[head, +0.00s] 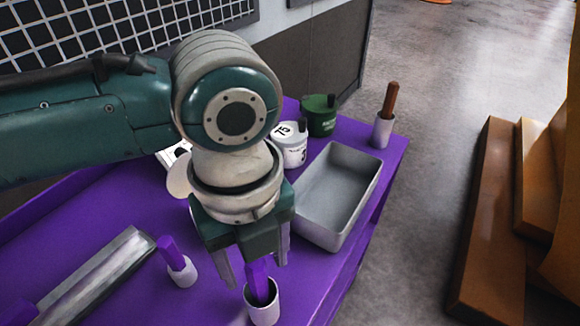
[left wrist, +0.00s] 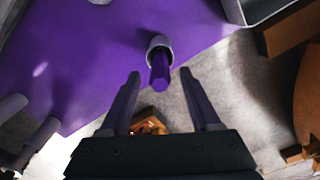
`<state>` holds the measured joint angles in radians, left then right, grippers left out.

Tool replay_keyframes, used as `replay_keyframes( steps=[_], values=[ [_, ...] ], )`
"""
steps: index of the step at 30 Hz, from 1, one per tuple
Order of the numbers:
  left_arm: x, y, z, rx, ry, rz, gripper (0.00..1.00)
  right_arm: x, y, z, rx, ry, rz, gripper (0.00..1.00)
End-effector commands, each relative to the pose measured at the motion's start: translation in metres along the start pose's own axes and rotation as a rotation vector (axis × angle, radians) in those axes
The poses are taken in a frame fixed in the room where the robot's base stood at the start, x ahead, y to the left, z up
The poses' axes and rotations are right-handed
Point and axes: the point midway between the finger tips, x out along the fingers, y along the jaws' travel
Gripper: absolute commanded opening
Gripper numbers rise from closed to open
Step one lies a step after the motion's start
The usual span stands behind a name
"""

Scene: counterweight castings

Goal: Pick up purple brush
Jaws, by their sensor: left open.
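A purple brush handle (head: 261,284) stands up out of a whitish cup (head: 263,312) near the front of the purple table. The handle (left wrist: 160,72) and its cup (left wrist: 156,42) also show in the left wrist view, just beyond the fingertips. My left gripper (head: 256,266) points down with its fingers apart, close over the handle in the head view. In the left wrist view the gap between the fingers (left wrist: 162,80) is empty. A second purple handle (head: 170,250) stands in a white holder to the left. My right gripper is out of view.
A grey tray (head: 315,229) lies right of my gripper. A white pot (head: 294,156), a green pot (head: 320,122) and a brown handle (head: 390,98) in a white cup stand behind. A metal piece (head: 95,280) lies left on the purple table (head: 120,215).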

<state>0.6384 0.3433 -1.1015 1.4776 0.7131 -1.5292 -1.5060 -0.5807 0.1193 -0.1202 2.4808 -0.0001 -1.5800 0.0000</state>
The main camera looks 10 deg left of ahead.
Motion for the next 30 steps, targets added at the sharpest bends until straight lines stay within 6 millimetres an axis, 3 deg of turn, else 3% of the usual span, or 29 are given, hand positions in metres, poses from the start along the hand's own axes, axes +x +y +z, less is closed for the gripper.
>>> replay_keyframes(
  steps=[4,11,28,30],
  values=[
    [0.017,0.001,-0.001,0.0,0.0,0.002,0.63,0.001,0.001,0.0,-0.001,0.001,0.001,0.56],
    [0.019,0.001,0.0,0.001,-0.001,-0.001,0.63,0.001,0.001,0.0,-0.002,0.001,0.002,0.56],
    [0.018,0.001,0.0,0.0,-0.001,-0.001,0.01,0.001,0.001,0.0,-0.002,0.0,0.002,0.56],
    [0.018,0.001,0.0,0.0,-0.001,-0.001,0.0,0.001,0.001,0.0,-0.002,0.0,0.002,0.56]
  ],
)
